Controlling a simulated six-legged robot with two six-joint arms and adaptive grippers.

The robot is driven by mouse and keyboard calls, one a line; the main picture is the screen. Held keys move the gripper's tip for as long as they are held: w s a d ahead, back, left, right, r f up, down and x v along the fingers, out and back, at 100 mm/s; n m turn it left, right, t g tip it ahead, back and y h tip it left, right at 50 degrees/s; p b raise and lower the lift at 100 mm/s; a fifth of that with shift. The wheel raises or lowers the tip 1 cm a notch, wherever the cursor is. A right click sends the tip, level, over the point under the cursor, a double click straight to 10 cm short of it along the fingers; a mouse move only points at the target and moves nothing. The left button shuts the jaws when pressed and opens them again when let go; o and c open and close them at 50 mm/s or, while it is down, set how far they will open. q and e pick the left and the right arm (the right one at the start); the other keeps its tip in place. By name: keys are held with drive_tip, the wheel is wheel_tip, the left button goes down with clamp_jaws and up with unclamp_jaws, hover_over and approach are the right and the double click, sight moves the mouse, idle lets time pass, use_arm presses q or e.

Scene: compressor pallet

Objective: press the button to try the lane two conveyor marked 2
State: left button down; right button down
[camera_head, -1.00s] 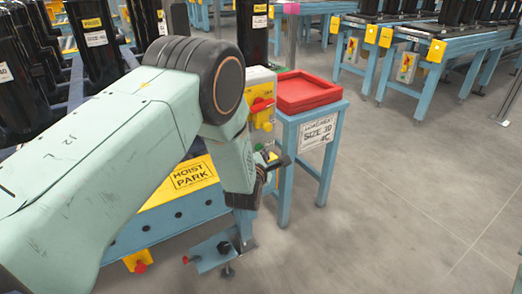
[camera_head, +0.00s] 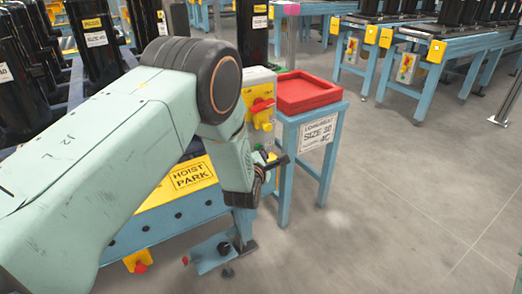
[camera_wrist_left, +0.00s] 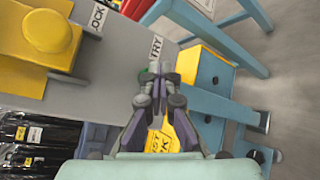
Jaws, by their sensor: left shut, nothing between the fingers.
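A grey control box (camera_head: 260,83) with a red rotary knob on a yellow plate (camera_head: 262,105) stands beyond my left forearm in the head view. My left gripper (camera_head: 283,162) is at the lower part of this box, shut and empty. In the left wrist view, its closed fingertips (camera_wrist_left: 160,74) are at a small green button (camera_wrist_left: 146,75), mostly hidden behind them, beside the label TRY (camera_wrist_left: 156,50). I cannot tell whether they touch or press it. A large yellow knob housing (camera_wrist_left: 48,32) near the word LOCK is on the same grey panel (camera_wrist_left: 112,62). No mark 2 is readable. My right gripper is not in view.
A red tray (camera_head: 308,92) sits on a blue stand (camera_head: 328,160) just right of the box. A yellow HOIST PARK plate (camera_head: 190,175) lies below my forearm. Black cylinders (camera_head: 95,50) stand at left.

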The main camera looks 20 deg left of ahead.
use_arm(q)
drive_tip(key=shift+s+d+p, duration=0.35)
drive_tip(key=shift+s+d, duration=0.2)
drive_tip(key=shift+d, duration=0.15)
drive_tip(key=s+d+p, duration=0.1)
drive_tip(key=d, duration=0.1)
drive_tip(key=s+d+p, duration=0.1)
drive_tip(key=s+d, duration=0.1)
idle(0.4)
idle(0.7)
